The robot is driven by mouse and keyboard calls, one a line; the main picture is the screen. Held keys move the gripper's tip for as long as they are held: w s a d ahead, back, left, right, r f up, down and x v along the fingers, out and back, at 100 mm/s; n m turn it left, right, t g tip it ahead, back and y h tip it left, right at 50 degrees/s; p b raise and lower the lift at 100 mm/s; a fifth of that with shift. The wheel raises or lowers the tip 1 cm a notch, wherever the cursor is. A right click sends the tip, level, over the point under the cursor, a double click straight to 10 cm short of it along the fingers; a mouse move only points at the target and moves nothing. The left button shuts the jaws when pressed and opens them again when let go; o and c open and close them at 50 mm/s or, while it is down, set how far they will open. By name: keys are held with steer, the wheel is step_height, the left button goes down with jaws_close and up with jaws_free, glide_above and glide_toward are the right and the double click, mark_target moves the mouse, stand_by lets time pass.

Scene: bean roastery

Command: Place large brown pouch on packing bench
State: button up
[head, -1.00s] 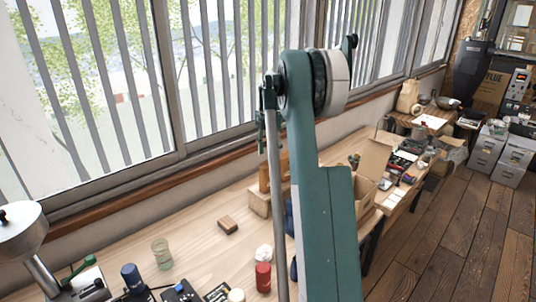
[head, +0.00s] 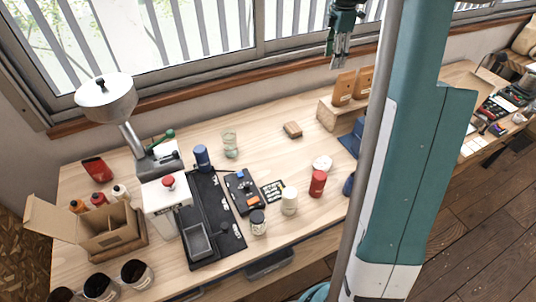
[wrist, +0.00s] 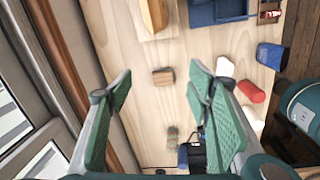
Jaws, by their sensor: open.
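Two brown pouches stand upright side by side on a light wooden riser (head: 333,117) at the back of the wooden bench (head: 285,172). The left one (head: 344,88) shows fully; the right one (head: 363,84) is beside my arm. I cannot tell which is the larger. One brown pouch also shows at the top of the wrist view (wrist: 155,14). My gripper (head: 337,64) hangs above the back of the bench, near the window and apart from the pouches. In the wrist view its green fingers (wrist: 158,84) are spread and empty.
A small wooden block (head: 292,129) lies left of the riser, with bare bench around it. The window frame (head: 225,80) runs behind the bench.

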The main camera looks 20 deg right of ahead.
steer(key=s+a+r+m+t, duration=0.1)
steer(key=s+a+r+m, duration=0.3)
steer(key=a, duration=0.6)
steer(key=s+a+r+m+t, duration=0.1)
steer(key=s+a, duration=0.5)
steer(key=a, duration=0.3)
steer(key=s+a+r+m+t, duration=0.1)
steer(key=s+a+r+m, duration=0.3)
steer(key=a, duration=0.6)
steer(key=s+a+f+m+t, duration=0.1)
steer(key=s+a+f+m, duration=0.2)
steer(key=s+a+f, duration=0.2)
steer(key=s+a+f+m+t, duration=0.2)
steer(key=s+a+f, duration=0.3)
steer(key=s+a, duration=0.7)
steer(key=s+m, duration=0.1)
steer(key=s, duration=0.4)
steer(key=shift+a+m+y, duration=0.2)
steer(key=shift+m+y, duration=0.1)
steer(key=shift+m, duration=0.1)
steer(key=shift+o, duration=0.7)
steer(key=shift+f, duration=0.1)
